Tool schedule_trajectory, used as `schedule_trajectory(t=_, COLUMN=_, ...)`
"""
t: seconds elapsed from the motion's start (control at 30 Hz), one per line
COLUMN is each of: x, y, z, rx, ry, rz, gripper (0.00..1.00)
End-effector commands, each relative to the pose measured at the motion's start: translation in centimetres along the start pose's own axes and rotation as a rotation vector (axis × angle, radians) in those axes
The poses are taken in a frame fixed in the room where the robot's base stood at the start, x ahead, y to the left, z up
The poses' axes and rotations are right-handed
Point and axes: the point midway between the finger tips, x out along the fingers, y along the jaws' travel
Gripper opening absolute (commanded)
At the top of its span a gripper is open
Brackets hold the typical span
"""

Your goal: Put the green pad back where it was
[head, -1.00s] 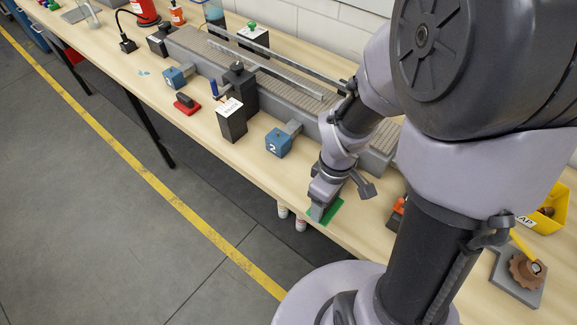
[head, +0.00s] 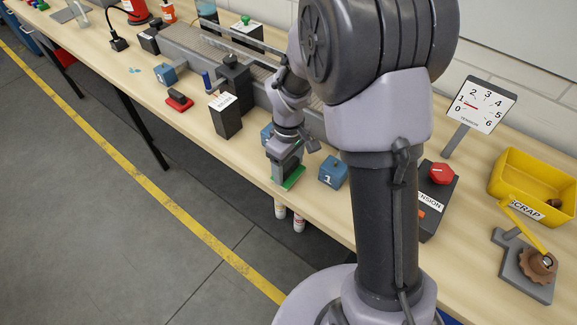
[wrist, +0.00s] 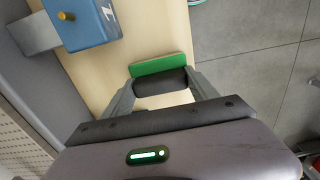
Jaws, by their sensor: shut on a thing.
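My gripper (head: 286,174) is shut on the dark handle of the green pad (head: 293,180), close to the table's front edge. In the wrist view, the gripper (wrist: 160,83) has one finger on each end of that handle, and the flat green pad (wrist: 155,65) shows just beyond it. I cannot tell whether the pad touches the table or hangs just above it. A red pad (head: 179,98) with a dark handle lies farther left along the front edge.
A blue block marked 1 (head: 333,171) stands right of my gripper. Another blue block (head: 266,130) is partly hidden behind my arm. A dark labelled box (head: 226,118) stands to the left.

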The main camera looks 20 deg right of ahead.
Motion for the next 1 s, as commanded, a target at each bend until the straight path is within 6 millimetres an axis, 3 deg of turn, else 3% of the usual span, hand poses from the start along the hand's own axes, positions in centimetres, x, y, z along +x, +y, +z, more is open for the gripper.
schedule_trajectory(t=0.13, x=0.4, y=0.0, z=0.0, rx=0.000, ry=0.000, rz=0.000, gripper=0.30)
schedule_trajectory(t=0.17, x=0.3, y=0.0, z=0.0, rx=0.000, ry=0.000, rz=0.000, gripper=0.74)
schedule_trajectory(t=0.23, x=0.3, y=0.0, z=0.0, rx=0.000, ry=0.000, rz=0.000, gripper=0.87)
schedule_trajectory(t=0.27, x=0.3, y=0.0, z=0.0, rx=0.000, ry=0.000, rz=0.000, gripper=0.90)
schedule_trajectory(t=0.47, x=0.2, y=0.0, z=0.0, rx=0.000, ry=0.000, rz=0.000, gripper=0.90)
schedule_trajectory(t=0.57, x=-0.8, y=0.0, z=0.0, rx=0.001, ry=0.001, rz=0.000, gripper=0.90)
schedule_trajectory(t=0.8, x=-7.8, y=0.0, z=0.0, rx=0.001, ry=0.003, rz=0.002, gripper=0.90)
schedule_trajectory(t=1.0, x=-11.5, y=0.0, z=0.0, rx=0.000, ry=0.001, rz=0.001, gripper=0.90)
